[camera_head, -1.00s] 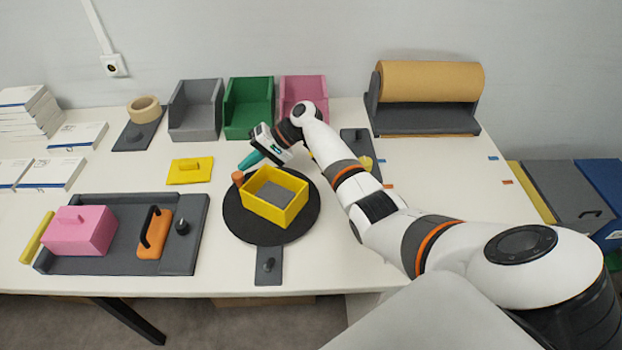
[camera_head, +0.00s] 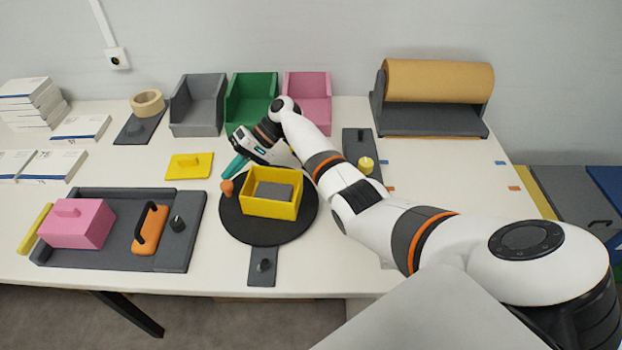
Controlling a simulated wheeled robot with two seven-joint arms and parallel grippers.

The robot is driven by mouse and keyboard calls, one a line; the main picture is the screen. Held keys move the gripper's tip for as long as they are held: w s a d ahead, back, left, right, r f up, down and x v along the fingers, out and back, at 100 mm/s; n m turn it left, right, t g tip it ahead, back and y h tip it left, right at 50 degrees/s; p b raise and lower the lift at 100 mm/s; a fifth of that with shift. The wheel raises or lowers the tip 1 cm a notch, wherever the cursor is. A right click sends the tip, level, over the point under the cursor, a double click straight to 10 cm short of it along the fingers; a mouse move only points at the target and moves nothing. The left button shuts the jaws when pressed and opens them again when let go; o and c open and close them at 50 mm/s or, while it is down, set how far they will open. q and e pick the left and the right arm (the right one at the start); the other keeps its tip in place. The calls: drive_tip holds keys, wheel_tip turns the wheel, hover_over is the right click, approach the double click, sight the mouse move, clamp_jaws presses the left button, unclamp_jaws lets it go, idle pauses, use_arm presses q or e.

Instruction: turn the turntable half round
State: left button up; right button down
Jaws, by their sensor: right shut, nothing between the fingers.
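The turntable (camera_head: 248,228) is a round black disc on the table, with a small grey tab with a black knob (camera_head: 263,265) at its front. A yellow box (camera_head: 271,208) with a grey block (camera_head: 274,191) inside stands on it. An orange peg (camera_head: 227,187) is at the disc's left rim. My right gripper (camera_head: 231,171) is shut and empty, its teal fingers just behind the peg. I cannot tell whether they touch the peg. My left gripper is not in view.
A grey tray (camera_head: 110,253) holds a pink box (camera_head: 78,227) and an orange handled block (camera_head: 150,230) to the left. A yellow lid (camera_head: 188,172) lies left of my right gripper. Grey, green and pink bins stand at the back.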

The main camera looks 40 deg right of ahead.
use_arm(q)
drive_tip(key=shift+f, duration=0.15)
use_arm(e)
drive_tip(key=shift+s+a+n+g, duration=0.15)
drive_tip(key=shift+a+n+g, duration=0.15)
drive_tip(key=shift+r, duration=0.1)
idle(0.5)
